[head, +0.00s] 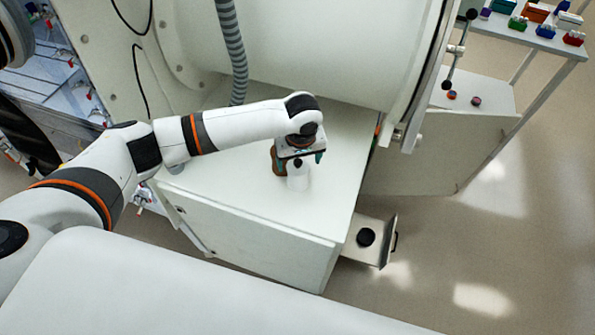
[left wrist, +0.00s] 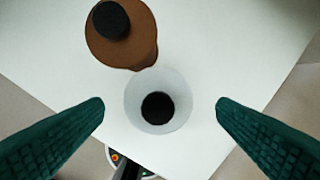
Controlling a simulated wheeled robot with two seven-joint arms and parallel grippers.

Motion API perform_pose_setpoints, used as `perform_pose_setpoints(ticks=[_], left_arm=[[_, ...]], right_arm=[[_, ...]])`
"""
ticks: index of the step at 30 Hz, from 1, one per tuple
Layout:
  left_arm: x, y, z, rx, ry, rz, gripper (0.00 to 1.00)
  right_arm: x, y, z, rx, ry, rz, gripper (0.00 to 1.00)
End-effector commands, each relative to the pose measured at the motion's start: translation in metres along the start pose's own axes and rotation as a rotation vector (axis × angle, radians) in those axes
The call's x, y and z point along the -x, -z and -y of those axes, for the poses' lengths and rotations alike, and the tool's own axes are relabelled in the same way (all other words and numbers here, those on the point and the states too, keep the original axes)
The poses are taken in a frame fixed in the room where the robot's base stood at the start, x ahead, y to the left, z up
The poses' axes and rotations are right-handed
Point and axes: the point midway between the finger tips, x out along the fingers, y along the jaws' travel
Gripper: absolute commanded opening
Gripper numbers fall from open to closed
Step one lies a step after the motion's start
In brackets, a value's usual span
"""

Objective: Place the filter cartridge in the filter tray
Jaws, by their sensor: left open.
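My left gripper (head: 300,161) is open above a white cabinet top, with its dark green fingers on either side of a white bottle-like piece (head: 298,180). In the left wrist view this piece (left wrist: 135,105) is pale and round with a black centre, between the fingertips and apart from both. A brown bottle (left wrist: 122,48) with a black cap stands close beside it. An open drawer-like tray (head: 356,254) sticks out low at the cabinet's right side and holds a black round piece (head: 366,237). I cannot tell which piece is the filter cartridge. My right gripper is not in view.
The large white glovebox shell (head: 330,45) rises behind the cabinet top (head: 235,195), with a grey hose (head: 232,50). Two small round pieces lie on another cabinet (head: 490,90) at right. A rack with coloured boxes (head: 535,14) stands at top right. Open floor lies at lower right.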

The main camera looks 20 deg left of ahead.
Motion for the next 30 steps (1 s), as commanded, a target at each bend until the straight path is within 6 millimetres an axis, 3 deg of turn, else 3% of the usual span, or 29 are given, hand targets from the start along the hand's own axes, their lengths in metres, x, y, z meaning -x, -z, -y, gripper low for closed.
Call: perform_pose_setpoints(ticks=[3,9,17,26,30], left_arm=[[-0.015,-0.001,-0.003,0.000,-0.006,0.000,0.81],[-0.039,-0.001,-0.003,0.001,-0.002,0.000,0.81],[-0.042,-0.001,-0.002,0.000,-0.001,0.000,0.79],[-0.041,-0.001,-0.003,0.000,-0.001,0.000,0.30],[-0.041,-0.001,-0.002,0.000,0.000,0.001,0.26]], right_arm=[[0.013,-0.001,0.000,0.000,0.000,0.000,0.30],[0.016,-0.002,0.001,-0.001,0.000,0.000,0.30],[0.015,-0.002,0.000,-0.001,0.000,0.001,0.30],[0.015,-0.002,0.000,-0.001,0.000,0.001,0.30],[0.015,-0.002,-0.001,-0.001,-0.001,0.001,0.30]])
